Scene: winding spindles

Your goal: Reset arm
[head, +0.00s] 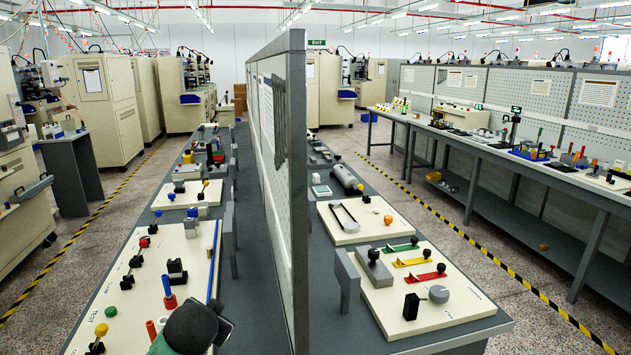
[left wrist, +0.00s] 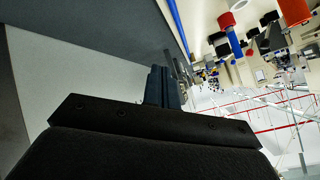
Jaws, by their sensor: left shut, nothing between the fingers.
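My left gripper (head: 222,322) is at the bottom of the head view, over the near end of the left bench (head: 262,300) and beside the partition (head: 296,200). In the left wrist view its dark fingers (left wrist: 162,86) are closed together with nothing between them. A white panel (head: 190,250) with knobs and spindles lies beyond it on the bench. On the panel are a blue rod in a red base (head: 169,292) and a long thin blue rod (head: 213,262). The gripper hides part of the panel's near end. My right gripper is not in view.
The partition stands upright close to the right of my left gripper. Small upright plates (head: 229,235) line the bench beside it. A panel with coloured sliders (head: 412,262) lies across the partition. Another bench (head: 540,165) is at the right, past an open floor aisle.

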